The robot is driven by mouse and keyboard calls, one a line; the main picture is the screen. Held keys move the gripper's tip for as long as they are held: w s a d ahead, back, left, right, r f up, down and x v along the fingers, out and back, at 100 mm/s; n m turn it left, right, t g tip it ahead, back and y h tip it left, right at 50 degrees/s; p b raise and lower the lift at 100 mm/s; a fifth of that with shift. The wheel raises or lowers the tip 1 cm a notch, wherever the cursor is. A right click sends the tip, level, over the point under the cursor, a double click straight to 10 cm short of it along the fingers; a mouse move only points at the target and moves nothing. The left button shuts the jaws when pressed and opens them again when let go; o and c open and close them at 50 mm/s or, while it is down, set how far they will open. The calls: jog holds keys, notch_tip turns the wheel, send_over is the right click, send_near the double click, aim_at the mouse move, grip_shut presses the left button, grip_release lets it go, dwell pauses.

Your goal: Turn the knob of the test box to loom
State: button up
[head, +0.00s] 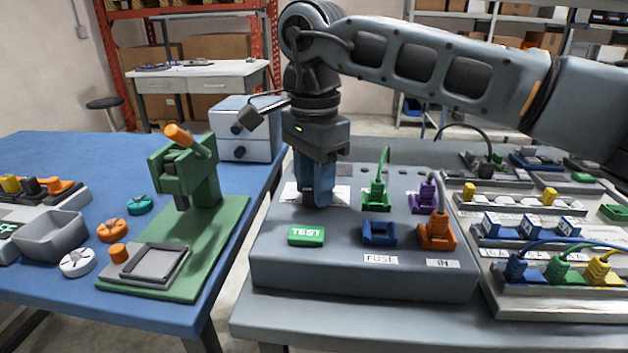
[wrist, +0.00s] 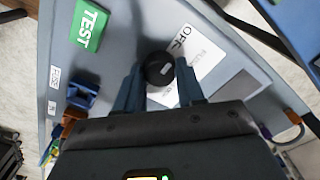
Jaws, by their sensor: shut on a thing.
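The test box (head: 355,277) is a grey box on the right-hand table; it also shows in the wrist view (wrist: 112,38). Its round black knob (wrist: 159,67) sits on a white label (wrist: 200,62) with the word OFF and smaller, unreadable text. In the head view my gripper (head: 317,198) hides the knob and points straight down on the box's top. In the wrist view my gripper's two blue fingers stand on either side of the knob, shut on it. A small light mark shows on the knob; I cannot tell which word it points at.
On the box are a green TEST button (head: 306,236), a blue fuse holder (head: 379,233), and orange (head: 437,233), green (head: 376,199) and purple (head: 424,198) plugs. A cabled panel (head: 545,303) stands right. A green press (head: 187,170) stands on the blue table left.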

jog(key=m+p, duration=0.1)
jog(key=m, duration=0.6)
jog(key=m+p, duration=0.1)
jog(key=m, duration=1.1)
jog(key=shift+m, duration=0.3)
jog(key=m, duration=0.3)
jog(key=shift+m, duration=1.9)
jog(key=o, duration=1)
